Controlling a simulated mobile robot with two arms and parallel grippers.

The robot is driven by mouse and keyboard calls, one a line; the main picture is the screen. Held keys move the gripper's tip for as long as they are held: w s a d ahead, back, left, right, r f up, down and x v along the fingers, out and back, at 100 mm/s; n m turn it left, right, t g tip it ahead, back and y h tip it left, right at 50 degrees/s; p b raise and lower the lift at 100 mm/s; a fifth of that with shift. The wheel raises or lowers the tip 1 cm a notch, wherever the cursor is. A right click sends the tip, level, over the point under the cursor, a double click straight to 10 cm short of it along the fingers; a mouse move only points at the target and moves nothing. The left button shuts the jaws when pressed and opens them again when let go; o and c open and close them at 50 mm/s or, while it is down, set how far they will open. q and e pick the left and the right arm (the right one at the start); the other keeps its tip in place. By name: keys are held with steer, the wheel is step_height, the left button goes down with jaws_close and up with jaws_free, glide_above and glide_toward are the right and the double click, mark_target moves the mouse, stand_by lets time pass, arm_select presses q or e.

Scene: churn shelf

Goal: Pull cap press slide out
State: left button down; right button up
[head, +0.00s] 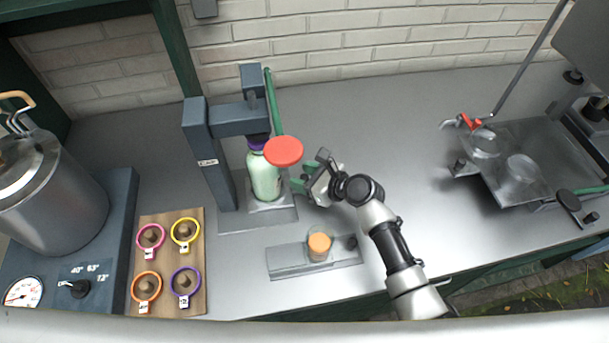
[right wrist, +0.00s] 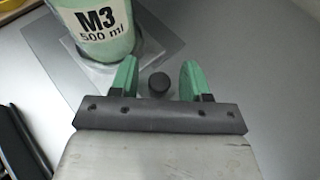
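The dark blue-grey cap press (head: 205,155), marked CAP, stands on the bench with a red round knob (head: 284,151) on its lever. A pale green bottle (head: 264,178) with a purple top stands upright under its head, on a grey slide plate (head: 270,217). In the right wrist view, the bottle (right wrist: 105,45) is labelled M3 500 ml. My right gripper (head: 303,180) is just right of the bottle. It is open there (right wrist: 158,78), with a black knob (right wrist: 158,84) between its green fingertips, not visibly clamped. My left gripper is not in view.
A grey block (head: 287,261) with an orange cap lies in front of the press. A wooden board (head: 170,230) with several coloured rings is at left, beside a steel pot (head: 55,200). The bench between is clear.

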jaws_close()
steer(key=d, duration=0.3)
steer(key=w+d+p, duration=0.1)
steer(key=d, duration=0.3)
steer(key=w+d, duration=0.1)
steer(key=d, duration=0.3)
steer(key=shift+w+d, duration=0.1)
steer(key=shift+d, duration=0.15)
steer(key=shift+o, duration=0.2)
jaws_free()
steer(key=v, duration=1)
steer(key=shift+s+d+r+b, duration=0.15)
steer(key=shift+s+d+b, duration=0.05)
steer(key=shift+d+b, duration=0.1)
